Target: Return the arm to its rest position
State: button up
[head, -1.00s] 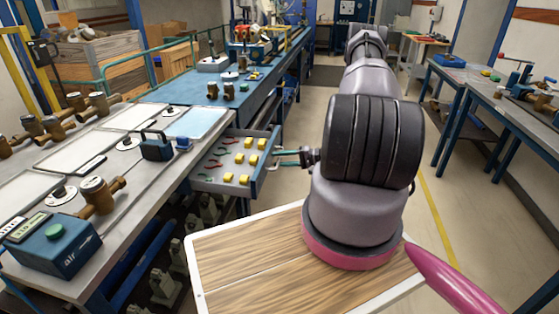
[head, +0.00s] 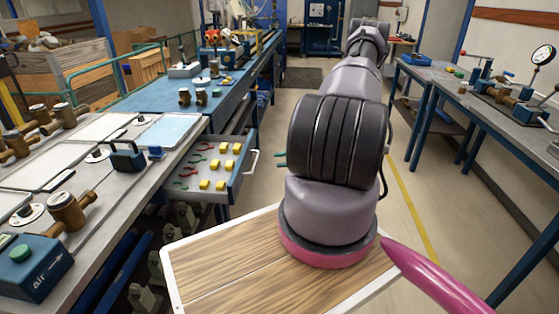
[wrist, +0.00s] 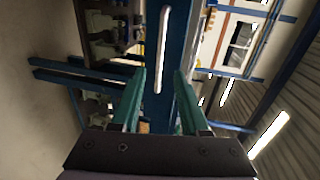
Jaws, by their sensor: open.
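My arm stands raised and hides the gripper's body in the head view.
The drawer holds yellow blocks (head: 221,185) and red and green tools. The workbench (head: 90,215) with meters and a blue air box (head: 32,268) runs along the left. Another blue-legged table (head: 485,110) stands at the right. The floor (head: 425,190) between is mostly clear.

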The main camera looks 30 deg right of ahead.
jog(key=a+r+n+g+h, duration=0.2)
jog(key=a+r+g, duration=0.3)
jog(key=r, duration=0.8)
jog(key=a+r+n+g+h, duration=0.1)
jog(key=a+r+n+g, duration=0.15)
jog(key=a+r, duration=0.8)
jog(key=s+a+r+t+h, duration=0.2)
jog(key=s+a+r+h, duration=0.1)
jog(key=s+r, duration=0.7)
jog(key=s+a+r+m+t+h, duration=0.1)
jog(key=s+a+r+t+h, duration=0.1)
jog(key=s+r, duration=0.8)
notch_tip(320, 180, up, 4)
jog(key=t+h, duration=0.1)
jog(key=h, duration=0.1)
jog(key=shift+a+r+h, duration=0.25)
jog(key=shift+a+h, duration=0.05)
jog(key=shift+a, duration=0.1)
